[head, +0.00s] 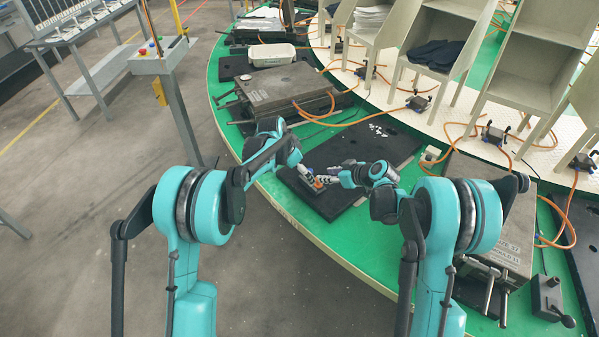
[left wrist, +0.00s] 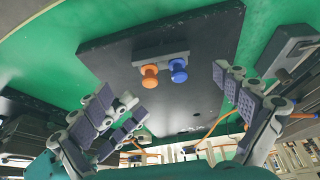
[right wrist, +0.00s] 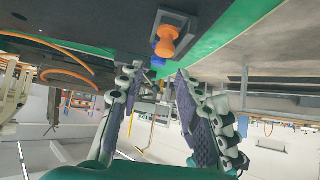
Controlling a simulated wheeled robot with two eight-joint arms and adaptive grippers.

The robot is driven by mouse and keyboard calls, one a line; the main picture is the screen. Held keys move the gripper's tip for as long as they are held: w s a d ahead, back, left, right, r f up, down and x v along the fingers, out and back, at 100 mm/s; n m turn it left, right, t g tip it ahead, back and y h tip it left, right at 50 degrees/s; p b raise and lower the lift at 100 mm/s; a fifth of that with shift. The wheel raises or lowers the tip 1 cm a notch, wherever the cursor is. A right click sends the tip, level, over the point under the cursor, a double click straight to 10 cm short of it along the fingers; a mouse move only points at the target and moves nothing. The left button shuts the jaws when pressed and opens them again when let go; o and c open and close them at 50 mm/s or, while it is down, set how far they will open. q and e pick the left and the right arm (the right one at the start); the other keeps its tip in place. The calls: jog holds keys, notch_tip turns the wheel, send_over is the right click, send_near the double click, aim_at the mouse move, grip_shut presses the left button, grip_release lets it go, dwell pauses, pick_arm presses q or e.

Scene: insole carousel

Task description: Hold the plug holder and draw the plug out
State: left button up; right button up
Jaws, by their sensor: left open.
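The plug holder (left wrist: 160,52) is a small dark grey block on a black mat, with an orange plug (left wrist: 149,76) and a blue plug (left wrist: 180,71) side by side in it. My left gripper (left wrist: 178,95) is open and empty, its padded fingers spread either side of the plugs and apart from them. My right gripper (right wrist: 156,80) is open and empty. In the right wrist view the orange plug (right wrist: 168,34) is just beyond the fingertips, with the blue plug (right wrist: 158,50) partly behind it. In the head view the grippers largely hide the holder.
The black mat (head: 345,205) lies on the green carousel table (head: 300,222). White pieces (head: 377,129) lie at its far side. A grey metal mould (head: 285,88) stands behind left, another (head: 505,220) at right. Orange hoses (head: 335,122) run across the table.

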pick_arm(q)
jog(key=x, duration=0.8)
